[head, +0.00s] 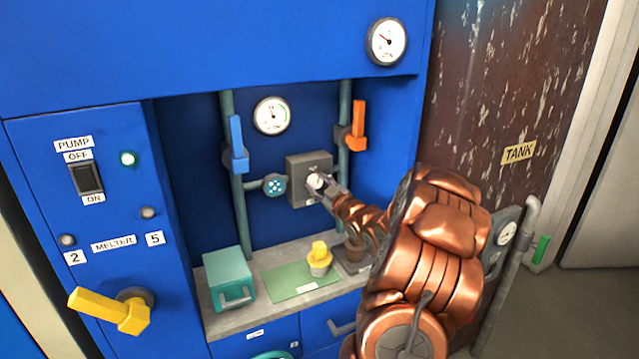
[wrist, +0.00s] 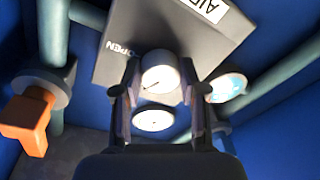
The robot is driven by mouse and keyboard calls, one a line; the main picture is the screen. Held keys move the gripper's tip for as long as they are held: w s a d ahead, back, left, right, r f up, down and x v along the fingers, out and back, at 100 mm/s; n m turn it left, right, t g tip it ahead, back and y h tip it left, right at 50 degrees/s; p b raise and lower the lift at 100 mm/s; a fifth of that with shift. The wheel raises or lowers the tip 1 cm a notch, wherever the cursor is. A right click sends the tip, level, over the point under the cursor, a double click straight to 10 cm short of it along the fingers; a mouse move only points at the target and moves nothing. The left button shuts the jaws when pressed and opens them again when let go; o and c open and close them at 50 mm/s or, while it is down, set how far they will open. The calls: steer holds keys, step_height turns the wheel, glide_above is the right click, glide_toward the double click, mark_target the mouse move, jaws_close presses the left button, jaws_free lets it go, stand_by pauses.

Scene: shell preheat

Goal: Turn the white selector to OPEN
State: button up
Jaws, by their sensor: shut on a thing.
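The white selector (head: 315,182) is a round white knob with a dark pointer line on a grey box (head: 300,165) in the alcove. In the wrist view the selector (wrist: 160,74) sits between the two fingers of my gripper (wrist: 160,88), which is shut on it. The box face in that view carries the word OPEN at its left edge and a white label with partly cut-off letters at the top. The pointer line runs slantwise across the knob; I cannot tell exactly which mark it points to. In the head view my gripper (head: 327,189) partly covers the box's right side.
A blue lever (head: 236,140) and an orange lever (head: 358,125) flank the box on green pipes. A teal box (head: 229,275) and a yellow-topped item (head: 319,255) stand on the shelf below. A yellow handle (head: 105,310) sticks out at lower left.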

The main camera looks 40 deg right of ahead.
steer(key=m+p, duration=0.1)
steer(key=m, duration=0.6)
steer(key=shift+a+h, duration=0.1)
steer(key=shift+h, duration=0.3)
steer(key=m+h, duration=0.1)
steer(key=m, duration=0.6)
steer(key=shift+p, duration=0.3)
steer(key=shift+m, duration=0.3)
steer(key=o, duration=1.1)
steer(key=shift+a, duration=0.1)
steer(key=shift+o, duration=0.2)
steer(key=v, duration=1.2)
steer(key=shift+f, duration=0.3)
steer(key=shift+w+a+r, duration=0.1)
steer(key=shift+w+a, duration=0.05)
